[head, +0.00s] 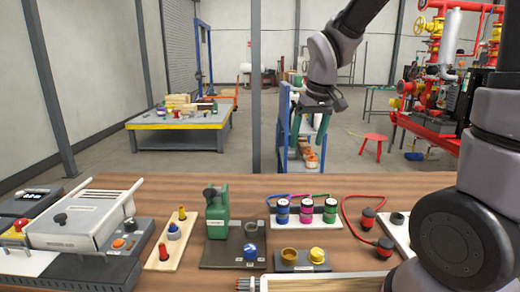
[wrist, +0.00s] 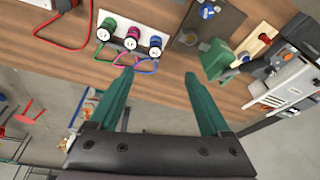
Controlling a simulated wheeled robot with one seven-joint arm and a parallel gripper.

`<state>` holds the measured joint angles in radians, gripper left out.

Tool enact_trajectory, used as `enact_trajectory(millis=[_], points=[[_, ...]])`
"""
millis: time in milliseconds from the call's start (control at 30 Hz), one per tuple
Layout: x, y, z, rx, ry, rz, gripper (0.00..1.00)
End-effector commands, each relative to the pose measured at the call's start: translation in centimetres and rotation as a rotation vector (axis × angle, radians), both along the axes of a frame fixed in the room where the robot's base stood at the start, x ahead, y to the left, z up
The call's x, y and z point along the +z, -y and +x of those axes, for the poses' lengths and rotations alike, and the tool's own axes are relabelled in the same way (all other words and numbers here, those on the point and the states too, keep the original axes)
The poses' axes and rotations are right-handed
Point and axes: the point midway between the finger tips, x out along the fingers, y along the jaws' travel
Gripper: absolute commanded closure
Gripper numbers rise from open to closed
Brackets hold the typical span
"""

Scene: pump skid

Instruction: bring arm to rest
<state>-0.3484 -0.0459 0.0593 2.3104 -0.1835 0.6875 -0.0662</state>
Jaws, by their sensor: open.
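My gripper (head: 316,128) hangs with its green fingers pointing down, above the far edge of the wooden table (head: 330,183). In the wrist view my gripper (wrist: 160,72) has its two green fingers wide apart with nothing between them. My dark arm comes down from the top of the head view and also fills the right side. The fingers are apart from everything on the table. Beyond the fingertips in the wrist view is the board with colored knobs (wrist: 130,40).
The table holds a green pump-like unit (head: 217,212), a white board with three colored knobs (head: 305,215), a yellow-knobbed block (head: 317,256), a red cable (head: 350,210) and a grey lidded device (head: 85,215). A yellow-edged workbench (head: 180,122) and a red stool (head: 375,140) stand behind.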

Motion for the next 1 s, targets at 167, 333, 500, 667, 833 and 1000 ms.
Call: enact_trajectory(millis=[167, 333, 500, 667, 833, 1000], points=[[6.0, 5.5, -2.9, -0.219, 0.082, 0.103, 0.19], [10.0, 9.2, -6.8, -0.401, 0.152, 0.207, 0.19], [12.3, 11.5, -10.3, -0.533, 0.211, 0.296, 0.19], [13.1, 12.2, -12.1, -0.593, 0.239, 0.344, 0.19], [13.3, 12.3, -12.5, -0.606, 0.244, 0.354, 0.19], [13.3, 12.3, -12.5, -0.605, 0.244, 0.353, 0.19]])
